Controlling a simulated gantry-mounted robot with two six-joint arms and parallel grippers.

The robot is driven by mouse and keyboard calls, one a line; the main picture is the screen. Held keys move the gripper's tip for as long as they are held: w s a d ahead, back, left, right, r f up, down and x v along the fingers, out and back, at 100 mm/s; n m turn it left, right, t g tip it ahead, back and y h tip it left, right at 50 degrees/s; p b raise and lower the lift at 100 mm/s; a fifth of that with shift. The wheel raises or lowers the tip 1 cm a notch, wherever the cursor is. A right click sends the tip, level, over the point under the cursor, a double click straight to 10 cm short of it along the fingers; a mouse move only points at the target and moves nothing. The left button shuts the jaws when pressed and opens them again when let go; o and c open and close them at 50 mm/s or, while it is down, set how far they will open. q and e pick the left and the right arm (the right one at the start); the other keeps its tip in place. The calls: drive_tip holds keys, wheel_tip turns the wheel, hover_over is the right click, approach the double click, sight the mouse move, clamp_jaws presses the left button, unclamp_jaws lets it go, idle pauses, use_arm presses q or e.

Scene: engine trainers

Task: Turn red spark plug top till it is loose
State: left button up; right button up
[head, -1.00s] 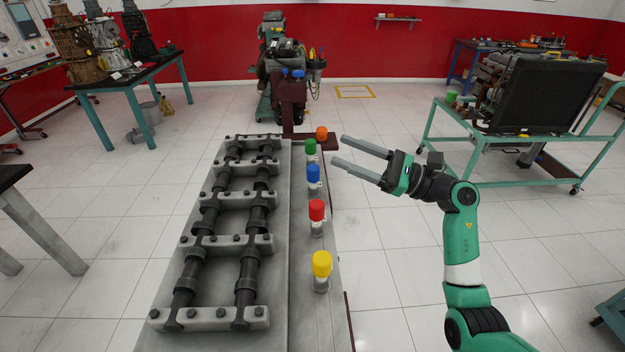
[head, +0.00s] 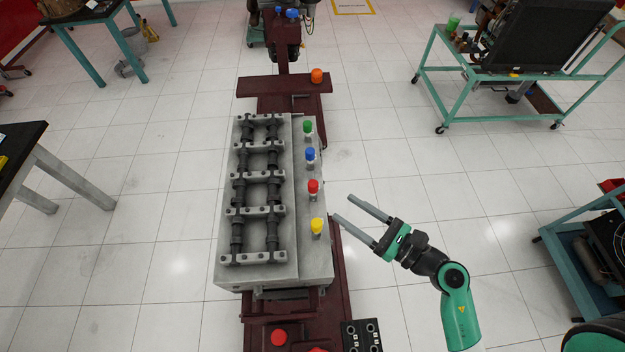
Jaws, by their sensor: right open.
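The red spark plug top (head: 313,186) stands upright on the right ledge of the grey engine block (head: 306,262). It is in a row between the blue top (head: 310,153) and the yellow top (head: 317,225), with a green top (head: 307,127) farther back. My right gripper (head: 342,207) is open and empty, to the right of the row. Its fingers point up and left, with the tips a short way right of and below the red top in the picture, apart from it. My left gripper is not in view.
Two dark camshafts (head: 272,190) lie along the block. The block sits on a dark red stand (head: 335,290) with an orange knob (head: 317,75) at the back and a red knob (head: 279,337) in front. A green trolley (head: 455,110) stands at the back right.

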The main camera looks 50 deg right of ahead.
sight(317, 189)
drive_tip(key=w, duration=0.3)
drive_tip(key=w+p, duration=0.1)
drive_tip(key=w, duration=0.7)
drive_tip(key=shift+a, duration=0.3)
clamp_jaws()
